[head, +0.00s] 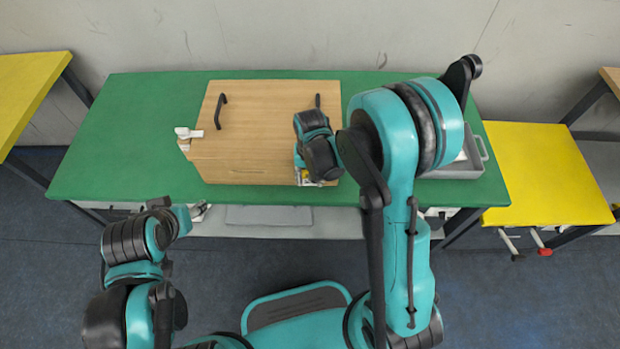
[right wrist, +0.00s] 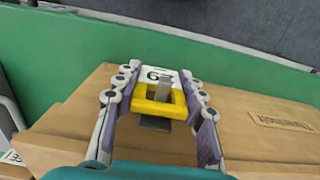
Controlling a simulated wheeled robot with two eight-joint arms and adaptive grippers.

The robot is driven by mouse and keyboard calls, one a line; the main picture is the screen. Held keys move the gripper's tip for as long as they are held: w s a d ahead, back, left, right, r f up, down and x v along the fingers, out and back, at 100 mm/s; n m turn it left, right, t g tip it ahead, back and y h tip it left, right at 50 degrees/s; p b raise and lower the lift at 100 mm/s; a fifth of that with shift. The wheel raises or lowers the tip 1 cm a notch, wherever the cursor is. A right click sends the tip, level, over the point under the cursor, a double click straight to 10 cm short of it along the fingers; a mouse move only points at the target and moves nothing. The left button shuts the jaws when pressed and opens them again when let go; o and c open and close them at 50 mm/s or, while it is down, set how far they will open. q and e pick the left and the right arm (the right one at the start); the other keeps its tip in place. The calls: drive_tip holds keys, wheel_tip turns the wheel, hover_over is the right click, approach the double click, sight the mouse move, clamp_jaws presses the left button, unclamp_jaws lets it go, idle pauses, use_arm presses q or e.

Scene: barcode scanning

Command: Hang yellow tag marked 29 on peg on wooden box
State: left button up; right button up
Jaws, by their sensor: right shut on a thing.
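The wooden box (head: 262,120) stands on the green table. My right gripper (head: 314,180) is at its front right edge, mostly covered by my own wrist. In the right wrist view this gripper (right wrist: 159,102) is shut on the yellow tag (right wrist: 147,107), whose sides touch both fingers. The tag has a white face with a partly covered dark marking, of which a 6-like shape shows. A grey peg-like piece (right wrist: 163,91) shows at the tag's opening; I cannot tell whether it passes through. My left gripper (head: 198,212) is low at the table's front edge, its jaws unclear.
The box has dark handles, one at the left (head: 220,110). A white object (head: 188,133) is at its left side. A grey tray (head: 478,168) stands at the table's right end, partly behind my right arm. The table's left end (head: 120,140) is clear.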

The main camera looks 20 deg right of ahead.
drive_tip(key=o, duration=0.9)
drive_tip(key=shift+o, duration=0.2)
wheel_tip(320, 180, up, 12)
drive_tip(key=shift+r, duration=0.1)
drive_tip(key=s+d+r+n+t, duration=0.3)
drive_tip(key=s+r+t, duration=0.4)
drive_tip(key=s, duration=0.4)
drive_tip(key=shift+s+d, duration=0.3)
drive_tip(key=shift+d, duration=0.35)
